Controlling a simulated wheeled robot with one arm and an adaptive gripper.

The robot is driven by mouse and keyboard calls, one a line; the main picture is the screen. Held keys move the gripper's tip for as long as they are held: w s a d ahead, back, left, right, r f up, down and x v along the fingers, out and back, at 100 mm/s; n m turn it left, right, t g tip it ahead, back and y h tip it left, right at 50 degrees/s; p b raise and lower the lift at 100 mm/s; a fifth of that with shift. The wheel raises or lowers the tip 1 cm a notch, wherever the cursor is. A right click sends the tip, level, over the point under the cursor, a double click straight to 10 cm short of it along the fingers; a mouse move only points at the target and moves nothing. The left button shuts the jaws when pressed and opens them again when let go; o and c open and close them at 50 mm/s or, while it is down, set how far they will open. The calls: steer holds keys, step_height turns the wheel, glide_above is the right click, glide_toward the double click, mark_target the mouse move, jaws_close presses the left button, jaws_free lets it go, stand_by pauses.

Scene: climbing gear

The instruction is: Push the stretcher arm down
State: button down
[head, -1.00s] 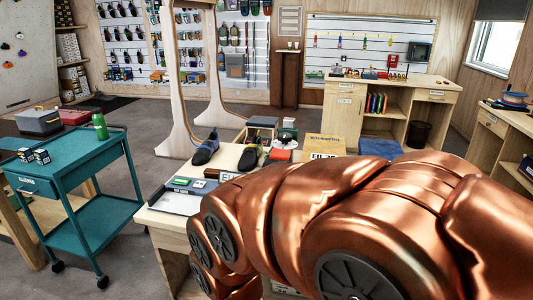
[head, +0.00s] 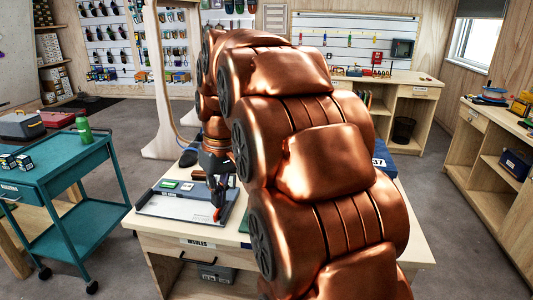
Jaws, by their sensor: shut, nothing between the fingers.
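My gripper (head: 217,200) hangs pointing down over the right part of a grey tray (head: 160,208) on the workbench. Its fingers look closed and empty, with a red spot near the tips. I cannot tell whether the tips touch the tray. I cannot make out the stretcher arm; my copper arm covers the middle and back of the bench. A dark shoe toe (head: 188,158) shows at the bench's back left, beside my arm.
Small green and white items (head: 178,185) lie in the tray. A wooden frame (head: 158,90) rises behind the bench. A side bench (head: 500,150) is at right. Floor between cart and bench is clear.

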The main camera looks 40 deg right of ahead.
steer(key=w+d+r, duration=0.2)
steer(key=d, duration=0.6)
steer(key=w+d+r+t+p, duration=0.1)
steer(key=w+d+r, duration=0.1)
steer(key=d, duration=0.5)
steer(key=w+d+r+t+h, duration=0.1)
steer(key=d+r, duration=0.3)
steer(key=d, duration=0.4)
steer(key=shift+w+d, duration=0.35)
steer(key=shift+w, duration=0.15)
steer(key=shift+f, duration=0.15)
steer(key=shift+b+x, duration=1.2)
steer(key=shift+x, duration=2.2)
